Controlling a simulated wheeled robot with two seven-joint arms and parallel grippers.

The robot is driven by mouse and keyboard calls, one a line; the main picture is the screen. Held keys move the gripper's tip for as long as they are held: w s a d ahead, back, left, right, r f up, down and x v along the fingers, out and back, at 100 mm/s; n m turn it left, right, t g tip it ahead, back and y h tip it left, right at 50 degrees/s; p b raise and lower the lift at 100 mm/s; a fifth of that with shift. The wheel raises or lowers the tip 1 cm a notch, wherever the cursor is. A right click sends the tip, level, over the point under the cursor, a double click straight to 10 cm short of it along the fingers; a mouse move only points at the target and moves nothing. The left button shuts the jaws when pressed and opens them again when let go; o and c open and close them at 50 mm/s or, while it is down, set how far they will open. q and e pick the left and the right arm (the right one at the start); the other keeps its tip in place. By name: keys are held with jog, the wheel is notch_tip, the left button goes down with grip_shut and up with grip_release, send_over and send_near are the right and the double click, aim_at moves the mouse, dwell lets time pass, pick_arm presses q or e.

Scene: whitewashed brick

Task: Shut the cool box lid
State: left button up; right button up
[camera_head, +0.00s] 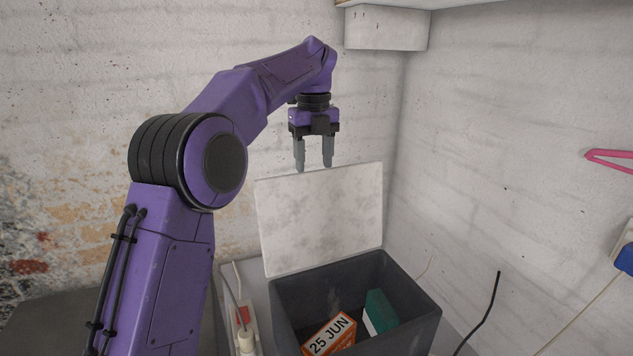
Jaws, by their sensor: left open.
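The cool box (407,304) is a dark grey open box at the lower middle of the head view. Its pale, stained lid (320,217) stands raised at the back edge, nearly upright. Inside the box lie an orange and white carton (330,335) marked "25 JUN" and a green and white box (381,311). My left gripper (313,168) is open and empty, fingers pointing down, at the lid's top edge. I cannot tell whether the fingertips touch the lid or are only in front of or behind it. My right gripper is not in view.
White brick walls meet in a corner behind the box. A white boxy block (387,28) hangs above. A white power strip (243,318) with a plug lies left of the box. A pink hook (609,160) and cables are at right.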

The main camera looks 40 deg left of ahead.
aim_at(317, 172)
pick_arm(q)
jog(key=f, duration=0.1)
jog(key=w+f, duration=0.1)
jog(key=f, duration=0.1)
jog(key=w+f, duration=0.1)
jog(key=shift+f, duration=0.25)
jog(key=shift+s+r, duration=0.25)
jog(key=shift+s, duration=0.25)
jog(key=c, duration=0.5)
grip_shut()
jog(key=shift+d, duration=0.1)
